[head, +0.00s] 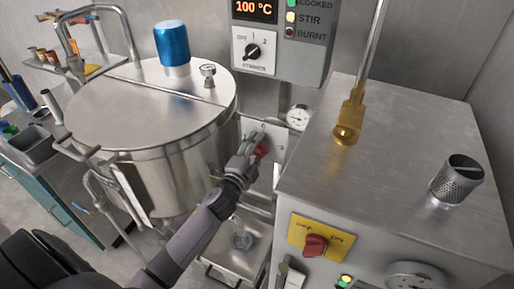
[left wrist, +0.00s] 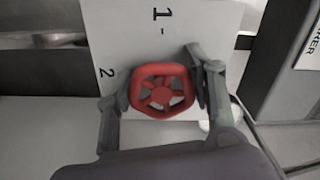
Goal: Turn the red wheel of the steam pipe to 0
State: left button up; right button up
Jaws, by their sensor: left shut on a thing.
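The red wheel (head: 262,150) sits on a pale plate (head: 277,142) on the wall between the big steel pot and the steel cabinet. In the head view my left gripper (head: 251,144) covers part of it. In the left wrist view the spoked wheel (left wrist: 161,91) lies between the two fingers of my left gripper (left wrist: 157,86), one at each side of the rim, and the gripper is shut on it. The plate (left wrist: 190,25) shows a 1 above the wheel and a 2 to its left. No 0 is readable. My right gripper is not in view.
The steel pot (head: 150,115) with a blue-topped motor (head: 171,43) stands to the left. A steel cabinet (head: 400,130) with a red knob (head: 315,245) is close on the right. A gauge (head: 298,117) is just above right of the wheel. A control box (head: 285,40) hangs above.

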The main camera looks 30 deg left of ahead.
pick_arm(q)
jog(key=o, duration=1.2)
jog(key=s, duration=1.2)
jog(key=shift+d, duration=0.35)
